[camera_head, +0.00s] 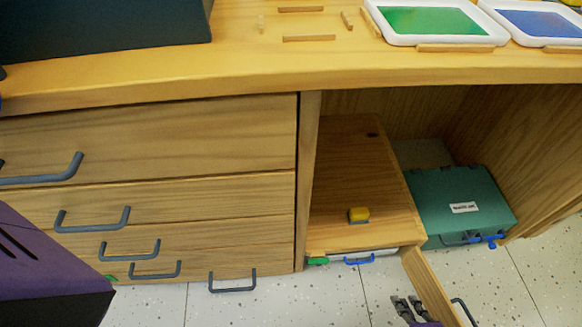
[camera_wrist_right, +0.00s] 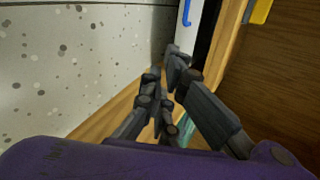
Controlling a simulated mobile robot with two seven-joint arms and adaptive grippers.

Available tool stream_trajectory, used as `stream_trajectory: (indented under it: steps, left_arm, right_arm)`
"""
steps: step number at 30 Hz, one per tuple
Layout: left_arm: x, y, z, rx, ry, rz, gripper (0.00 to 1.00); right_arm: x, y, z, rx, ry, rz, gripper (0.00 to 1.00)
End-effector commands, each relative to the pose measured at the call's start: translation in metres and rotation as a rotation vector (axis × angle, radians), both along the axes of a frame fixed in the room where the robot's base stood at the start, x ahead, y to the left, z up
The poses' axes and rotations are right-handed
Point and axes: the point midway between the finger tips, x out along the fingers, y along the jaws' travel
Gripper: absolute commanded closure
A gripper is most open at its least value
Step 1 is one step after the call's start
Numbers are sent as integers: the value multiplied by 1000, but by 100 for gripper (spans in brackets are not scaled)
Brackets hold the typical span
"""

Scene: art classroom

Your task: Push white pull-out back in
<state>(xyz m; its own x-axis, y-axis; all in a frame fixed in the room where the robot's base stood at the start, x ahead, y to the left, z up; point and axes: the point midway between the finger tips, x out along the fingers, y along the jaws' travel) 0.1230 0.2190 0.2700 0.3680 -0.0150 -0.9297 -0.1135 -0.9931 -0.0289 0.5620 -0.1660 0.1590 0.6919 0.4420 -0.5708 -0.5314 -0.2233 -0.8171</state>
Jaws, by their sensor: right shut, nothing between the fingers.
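The white pull-out (camera_head: 378,252) shows as a narrow white front with a blue handle (camera_head: 359,260), low in the small wooden cabinet (camera_head: 355,160) under the desk. In the right wrist view the white front (camera_wrist_right: 182,38) is partly hidden behind the fingers, and its blue handle (camera_wrist_right: 187,12) is at the top. How far the pull-out sticks out is hard to tell. My right gripper (camera_head: 409,304) is near the floor in front of the cabinet, beside its open door. Its fingers (camera_wrist_right: 170,72) are shut and empty, pointing toward the white front. My left gripper is out of view; only purple arm shows.
The open wooden door (camera_head: 430,288) stands close to the right gripper. Drawers with grey handles (camera_head: 232,283) are at left. Speckled floor (camera_head: 330,300) is clear in front.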

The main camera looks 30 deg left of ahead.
Motion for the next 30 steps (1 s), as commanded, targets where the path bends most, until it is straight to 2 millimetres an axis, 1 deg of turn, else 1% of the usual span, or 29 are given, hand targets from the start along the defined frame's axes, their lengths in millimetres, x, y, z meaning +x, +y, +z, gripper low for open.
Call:
stream_trajectory:
  steps: [1, 3, 6, 11, 16, 21, 25, 30]
  left_arm:
    - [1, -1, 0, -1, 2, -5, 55]
    - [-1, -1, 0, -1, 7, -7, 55]
    - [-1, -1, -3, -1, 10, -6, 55]
    - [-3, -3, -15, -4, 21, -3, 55]
    - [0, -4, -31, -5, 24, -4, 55]
    - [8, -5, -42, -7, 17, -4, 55]
    - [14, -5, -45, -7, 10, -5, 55]
    - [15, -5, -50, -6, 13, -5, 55]
  right_arm:
    - [-4, 10, 6, -12, -36, 53, 100]
    - [-5, 23, 15, -16, -81, 98, 100]
    - [0, 28, 18, -23, -117, 118, 100]
    - [16, 39, 6, -21, -118, 117, 100]
    - [41, 57, -14, -21, -116, 115, 100]
    - [67, 75, -31, -21, -116, 114, 100]
    - [84, 87, -31, -21, -118, 114, 100]
    - [97, 97, -31, -23, -116, 114, 100]
